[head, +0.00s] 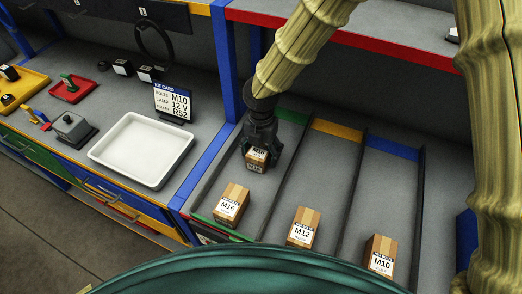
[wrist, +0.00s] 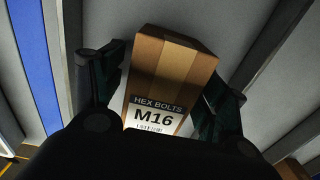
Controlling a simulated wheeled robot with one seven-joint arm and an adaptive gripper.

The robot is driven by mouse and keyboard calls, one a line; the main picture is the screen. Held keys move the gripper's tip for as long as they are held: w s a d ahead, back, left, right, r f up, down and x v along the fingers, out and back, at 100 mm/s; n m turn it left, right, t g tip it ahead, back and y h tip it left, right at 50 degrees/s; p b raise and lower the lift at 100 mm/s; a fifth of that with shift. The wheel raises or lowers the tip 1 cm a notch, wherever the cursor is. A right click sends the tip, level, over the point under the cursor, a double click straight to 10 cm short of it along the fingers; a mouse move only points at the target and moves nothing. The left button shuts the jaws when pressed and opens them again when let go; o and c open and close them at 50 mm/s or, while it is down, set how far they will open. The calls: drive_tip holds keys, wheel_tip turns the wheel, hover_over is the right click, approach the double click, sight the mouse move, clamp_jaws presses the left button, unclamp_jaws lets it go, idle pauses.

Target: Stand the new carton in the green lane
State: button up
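A brown carton (head: 257,158) labelled M16 is upright between the two fingers of my gripper (head: 259,147), in the far part of the green lane (head: 218,172). In the wrist view, this carton (wrist: 165,85) shows its "HEX BOLTS M16" label, with a finger of my gripper (wrist: 165,80) close against each side. Another M16 carton (head: 231,205) stands nearer the front of the same lane, with space between the two.
An M12 carton (head: 303,228) stands in the yellow lane and an M10 carton (head: 380,255) in the blue lane. Dark dividers (head: 315,182) separate the lanes. Left are a white tray (head: 112,145), a kit card (head: 173,102) and a blue post (head: 222,60). A red-edged shelf (head: 395,55) hangs above.

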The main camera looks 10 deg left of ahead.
wheel_tip(320, 180, up, 12)
drive_tip(key=b, duration=0.2)
drive_tip(key=shift+r+b, duration=0.15)
drive_tip(key=shift+b, duration=0.25)
drive_tip(key=shift+a, duration=0.1)
idle(0.4)
